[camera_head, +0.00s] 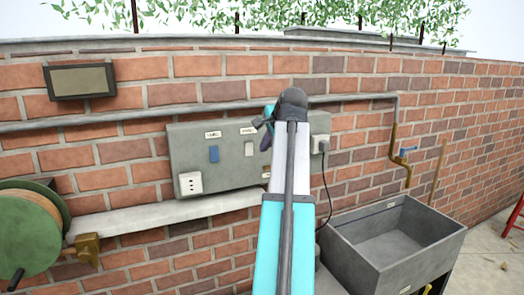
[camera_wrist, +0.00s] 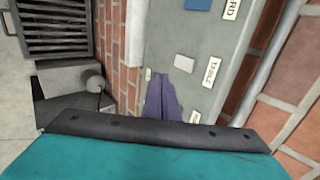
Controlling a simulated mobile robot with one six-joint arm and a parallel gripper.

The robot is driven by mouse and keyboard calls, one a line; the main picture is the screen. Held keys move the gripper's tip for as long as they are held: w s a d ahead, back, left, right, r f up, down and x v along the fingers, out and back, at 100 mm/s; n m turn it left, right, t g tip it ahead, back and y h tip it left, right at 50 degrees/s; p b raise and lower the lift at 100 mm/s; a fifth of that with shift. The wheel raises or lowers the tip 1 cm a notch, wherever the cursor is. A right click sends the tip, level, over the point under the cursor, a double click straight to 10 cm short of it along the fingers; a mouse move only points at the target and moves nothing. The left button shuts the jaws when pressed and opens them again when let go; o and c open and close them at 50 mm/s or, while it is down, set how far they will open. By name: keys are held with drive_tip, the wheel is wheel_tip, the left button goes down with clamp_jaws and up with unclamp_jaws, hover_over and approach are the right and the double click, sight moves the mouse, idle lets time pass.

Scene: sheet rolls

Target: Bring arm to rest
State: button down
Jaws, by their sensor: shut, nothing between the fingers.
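My arm (camera_head: 285,205), teal and white, reaches up from the bottom centre of the head view, raised in front of the grey switch panel (camera_head: 190,147). My gripper (camera_wrist: 162,80) shows in the wrist view as two dark purple fingers lying together, shut and empty. They point toward the grey panel (camera_wrist: 215,70); I cannot tell how far off it is. In the head view the gripper is mostly hidden behind the arm. The panel carries a blue switch (camera_head: 214,154), a white switch (camera_head: 249,149) and a white socket (camera_head: 190,183).
A brick wall (camera_head: 125,150) stands behind the panel, with a pipe (camera_head: 85,121) along it. A green hose reel (camera_head: 25,235) is at left by a white ledge (camera_head: 160,213). A grey sink (camera_head: 425,243) stands at right. A black cable (camera_head: 327,195) hangs beside the arm.

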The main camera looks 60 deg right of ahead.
drive_tip(key=shift+s+a+r, duration=0.15)
idle(0.6)
